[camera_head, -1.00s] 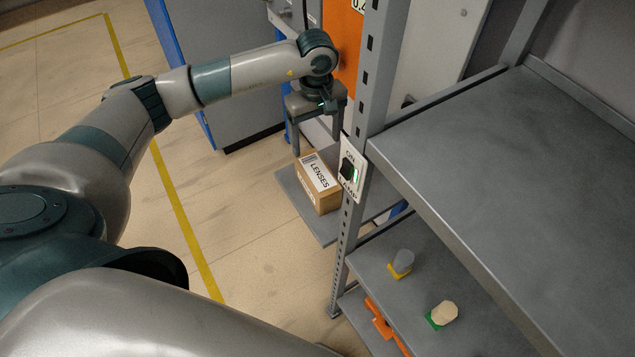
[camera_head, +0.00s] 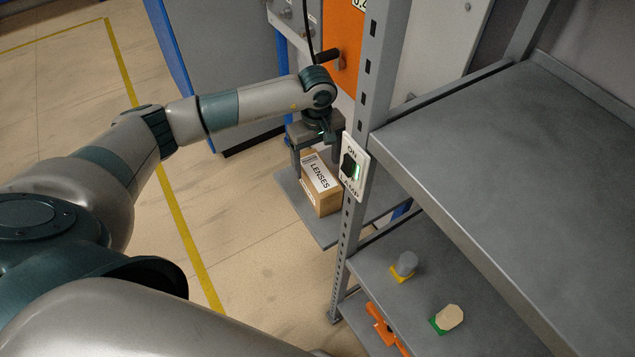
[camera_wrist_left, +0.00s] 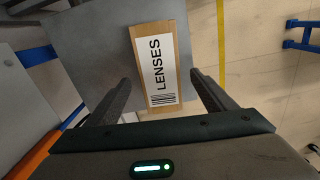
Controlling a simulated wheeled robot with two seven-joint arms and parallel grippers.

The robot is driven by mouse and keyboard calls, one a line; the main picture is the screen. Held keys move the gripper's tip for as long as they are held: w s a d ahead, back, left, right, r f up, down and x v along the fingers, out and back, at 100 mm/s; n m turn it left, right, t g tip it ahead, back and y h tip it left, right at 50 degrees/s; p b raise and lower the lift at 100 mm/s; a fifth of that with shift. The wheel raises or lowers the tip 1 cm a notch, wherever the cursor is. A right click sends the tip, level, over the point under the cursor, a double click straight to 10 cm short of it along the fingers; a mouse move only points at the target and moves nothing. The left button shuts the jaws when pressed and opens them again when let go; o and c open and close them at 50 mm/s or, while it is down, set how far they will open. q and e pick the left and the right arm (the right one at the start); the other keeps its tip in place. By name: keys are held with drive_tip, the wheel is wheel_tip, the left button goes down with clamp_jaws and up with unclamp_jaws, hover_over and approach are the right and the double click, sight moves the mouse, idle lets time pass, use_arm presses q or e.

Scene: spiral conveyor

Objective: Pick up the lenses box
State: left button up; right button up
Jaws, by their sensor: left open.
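The lenses box (camera_head: 322,190) is a brown carton with a white label reading LENSES. It sits on a grey platform (camera_head: 320,232) left of the shelf post. My left gripper (camera_head: 316,166) is open and pointing down, its fingers at the far end of the box. In the left wrist view, the box (camera_wrist_left: 158,65) lies between the lines of the two open fingers (camera_wrist_left: 158,88), with a gap on each side and its barcode end nearest the gripper. Whether the fingertips reach below the box top is hard to tell. My right gripper does not show.
A lamp switch plate (camera_head: 354,167) is fixed to the grey shelf post (camera_head: 362,125), close right of the gripper and box. A grey shelf (camera_head: 500,170) fills the right side. Open floor lies left.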

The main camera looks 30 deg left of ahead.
sight(317, 172)
use_arm(q)
drive_tip(key=shift+s+d+f+b, duration=0.1)
drive_tip(key=shift+f+b, duration=0.2)
drive_tip(key=shift+f, duration=1)
drive_tip(key=shift+d+f+b, duration=0.1)
drive_tip(key=shift+f+b, duration=0.15)
drive_tip(key=shift+f, duration=1.05)
drive_tip(key=c, duration=1.4)
